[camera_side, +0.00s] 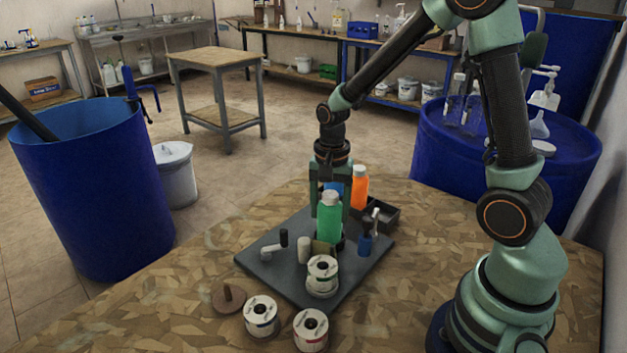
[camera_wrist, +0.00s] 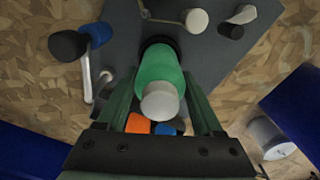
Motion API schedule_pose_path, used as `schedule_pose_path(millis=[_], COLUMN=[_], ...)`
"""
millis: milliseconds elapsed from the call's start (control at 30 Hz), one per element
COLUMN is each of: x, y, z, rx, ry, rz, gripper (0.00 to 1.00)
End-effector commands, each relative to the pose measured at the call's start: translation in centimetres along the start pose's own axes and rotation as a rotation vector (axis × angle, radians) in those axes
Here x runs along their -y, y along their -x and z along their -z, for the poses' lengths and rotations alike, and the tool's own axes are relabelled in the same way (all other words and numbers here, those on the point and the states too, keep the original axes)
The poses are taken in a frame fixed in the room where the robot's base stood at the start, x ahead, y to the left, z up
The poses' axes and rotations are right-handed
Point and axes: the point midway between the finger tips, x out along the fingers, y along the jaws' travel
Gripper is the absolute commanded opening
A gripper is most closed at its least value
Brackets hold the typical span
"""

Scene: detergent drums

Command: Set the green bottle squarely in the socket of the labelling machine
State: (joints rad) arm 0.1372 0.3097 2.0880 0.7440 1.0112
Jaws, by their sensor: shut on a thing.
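The green bottle (camera_side: 328,222) has a pale cap and looks about upright in the side view. My gripper (camera_side: 333,208) is shut on it, with one finger on each side. In the wrist view the gripper (camera_wrist: 160,85) points down along the green bottle (camera_wrist: 157,68), cap toward the camera. The labelling machine (camera_side: 290,276) is a dark grey plate with a crank, rollers and a label roll. A dark round rim, seemingly the socket (camera_wrist: 158,40), shows at the bottle's far end. The bottle hides most of it; I cannot tell whether the base is inside or above it.
An orange bottle (camera_side: 359,190) and a partly hidden blue bottle stand behind the green one, by a black tray (camera_side: 385,212). A label roll (camera_side: 322,280) sits on the plate's front. Two more rolls (camera_side: 261,318) and a pegged wooden disc (camera_side: 228,299) lie before it.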

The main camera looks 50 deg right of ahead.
Motion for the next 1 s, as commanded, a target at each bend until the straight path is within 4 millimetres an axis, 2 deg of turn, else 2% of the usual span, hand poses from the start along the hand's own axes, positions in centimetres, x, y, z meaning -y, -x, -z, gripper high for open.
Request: schedule_pose_path(millis=[433,467,533,1000], x=[0.02,0.02,0.02,0.04], y=[-0.15,-0.15,-0.14,0.17], z=[0.01,0.01,0.01,0.02], rx=[0.0,0.0,0.0,-0.001], ry=[0.0,0.0,0.0,0.0], rz=[0.0,0.001,0.001,0.001], gripper=[0.0,0.72,0.99,1.0])
